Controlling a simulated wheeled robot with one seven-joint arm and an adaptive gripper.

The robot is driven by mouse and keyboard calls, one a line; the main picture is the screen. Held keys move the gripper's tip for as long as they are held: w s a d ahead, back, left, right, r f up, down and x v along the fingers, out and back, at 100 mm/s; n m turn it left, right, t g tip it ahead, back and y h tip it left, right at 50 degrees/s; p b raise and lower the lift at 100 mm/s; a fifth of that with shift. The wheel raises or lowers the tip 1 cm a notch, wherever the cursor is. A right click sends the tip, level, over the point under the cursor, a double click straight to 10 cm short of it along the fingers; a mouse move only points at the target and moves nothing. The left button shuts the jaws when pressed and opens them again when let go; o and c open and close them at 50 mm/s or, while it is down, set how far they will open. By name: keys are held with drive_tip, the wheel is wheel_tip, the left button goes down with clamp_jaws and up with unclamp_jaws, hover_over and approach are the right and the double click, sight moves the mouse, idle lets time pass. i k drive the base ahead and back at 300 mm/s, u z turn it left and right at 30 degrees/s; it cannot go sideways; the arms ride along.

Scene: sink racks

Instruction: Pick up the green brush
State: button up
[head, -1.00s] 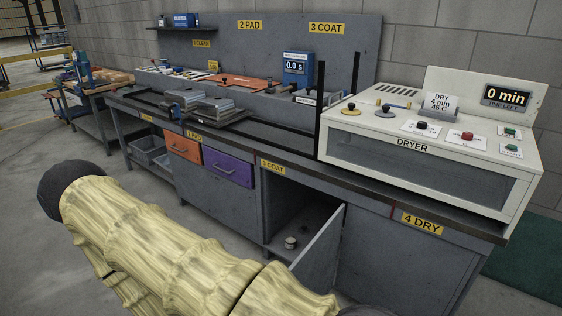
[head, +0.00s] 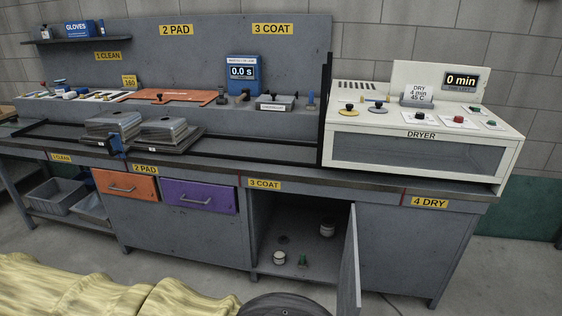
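I cannot make out a clear green brush. Another small item with green (head: 44,86) is at the left end of the back ledge, also too small to tell. My gripper is not in view; only my yellowish sleeved arm shows along the bottom left, with a dark round part of me at bottom centre.
The cabinet door (head: 350,262) stands open toward me. The bench carries grey metal blocks (head: 167,134), a blue timer (head: 243,74) and a dryer (head: 416,150). Orange (head: 126,185) and purple (head: 199,195) drawers are shut. Grey bins (head: 58,197) sit lower left.

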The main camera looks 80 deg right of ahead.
sight(302, 263)
drive_tip(key=z, duration=0.55)
drive_tip(key=i, duration=1.25)
drive_tip(key=z, duration=1.7)
drive_tip(key=i, duration=0.7)
drive_tip(key=z, duration=0.55)
